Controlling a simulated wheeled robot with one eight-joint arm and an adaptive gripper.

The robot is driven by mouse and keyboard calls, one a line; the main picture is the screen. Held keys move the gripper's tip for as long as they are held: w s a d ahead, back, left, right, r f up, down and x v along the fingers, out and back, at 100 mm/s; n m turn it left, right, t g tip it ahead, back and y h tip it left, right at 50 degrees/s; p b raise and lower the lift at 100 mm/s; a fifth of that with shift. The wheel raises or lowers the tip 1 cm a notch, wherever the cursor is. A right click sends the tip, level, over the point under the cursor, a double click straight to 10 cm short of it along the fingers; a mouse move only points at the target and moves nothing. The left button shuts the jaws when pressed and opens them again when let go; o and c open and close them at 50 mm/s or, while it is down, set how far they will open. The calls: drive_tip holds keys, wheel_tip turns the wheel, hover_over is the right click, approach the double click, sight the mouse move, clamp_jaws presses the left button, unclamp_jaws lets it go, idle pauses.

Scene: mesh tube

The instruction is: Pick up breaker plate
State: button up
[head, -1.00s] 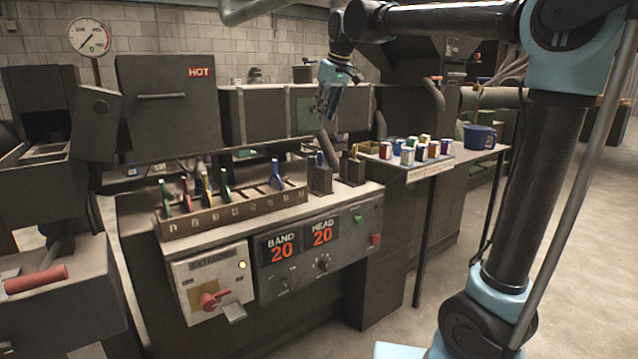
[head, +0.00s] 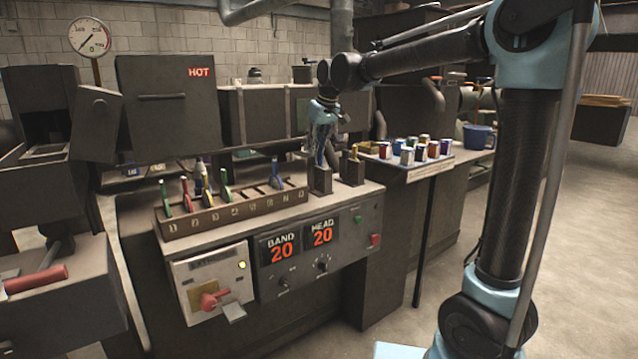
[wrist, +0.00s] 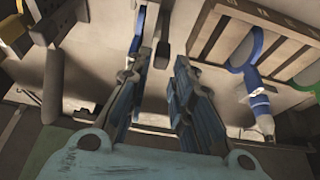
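My gripper (head: 320,158) hangs fingers down at the right end of the bench top, over a small dark holder (head: 320,180). In the wrist view its two blue-grey fingers (wrist: 163,68) stand apart with a gap between them. A narrow dark upright piece (wrist: 164,35) shows beyond and between the fingertips; I cannot tell whether they touch it. No part can be surely told as the breaker plate. The fingers partly hide the holder and whatever stands in it.
A slotted rack (head: 235,212) with several coloured-handled tools stands left of my gripper; its blue-handled tool (wrist: 245,52) is close by. A second holder (head: 352,172) with a yellow-handled piece stands right.

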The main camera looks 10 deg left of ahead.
hover_over(317, 173)
drive_tip(key=a, duration=0.1)
drive_tip(key=shift+s+a+f, duration=0.1)
drive_tip(key=shift+s+f, duration=0.1)
drive_tip(key=shift+f, duration=0.9)
drive_tip(key=shift+s+a+f, duration=0.1)
drive_tip(key=shift+s+f, duration=0.1)
drive_tip(key=shift+f, duration=0.85)
clamp_jaws()
